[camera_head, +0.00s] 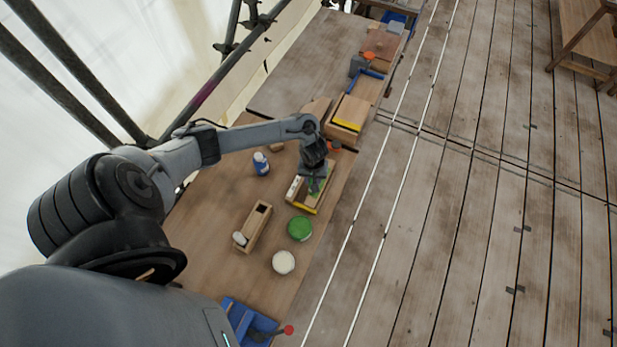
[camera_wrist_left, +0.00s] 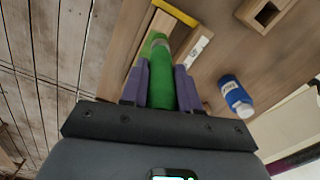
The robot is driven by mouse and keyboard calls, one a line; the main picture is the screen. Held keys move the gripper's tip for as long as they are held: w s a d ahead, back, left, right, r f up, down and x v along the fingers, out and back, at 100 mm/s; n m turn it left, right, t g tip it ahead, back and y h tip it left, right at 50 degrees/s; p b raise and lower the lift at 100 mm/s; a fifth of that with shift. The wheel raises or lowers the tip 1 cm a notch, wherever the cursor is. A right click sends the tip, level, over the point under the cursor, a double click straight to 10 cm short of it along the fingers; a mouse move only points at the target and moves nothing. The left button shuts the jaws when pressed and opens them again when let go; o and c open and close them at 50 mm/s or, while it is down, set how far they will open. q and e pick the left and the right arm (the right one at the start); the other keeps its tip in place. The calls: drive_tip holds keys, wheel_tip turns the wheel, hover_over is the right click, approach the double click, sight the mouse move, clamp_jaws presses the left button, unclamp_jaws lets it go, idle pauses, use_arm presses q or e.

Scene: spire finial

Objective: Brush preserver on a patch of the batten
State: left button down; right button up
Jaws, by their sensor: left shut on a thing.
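My left gripper (camera_head: 316,172) is at the middle of the bench, over a wooden batten-like piece (camera_head: 306,201) with yellow at its near end. In the left wrist view its purple fingers (camera_wrist_left: 161,85) are shut on a green brush-like thing (camera_wrist_left: 158,55), whose far end reaches over the wooden piece (camera_wrist_left: 152,21). I cannot tell whether the tip touches the wood. The patch is hidden or too small to tell. A round green-topped tin (camera_head: 300,228) stands just in front of the wooden piece. My right gripper is out of view.
A white round pot or lid (camera_head: 283,262), a wooden box (camera_head: 253,227) and a blue-and-white bottle (camera_head: 261,164) stand on the bench (camera_head: 200,236). A yellow-edged block (camera_head: 350,112) lies beyond; a blue tray (camera_head: 247,318) is at the near end. Plank flooring is at right.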

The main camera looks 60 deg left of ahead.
use_arm(q)
drive_tip(key=shift+r, duration=1.05)
drive_tip(key=shift+d, duration=0.15)
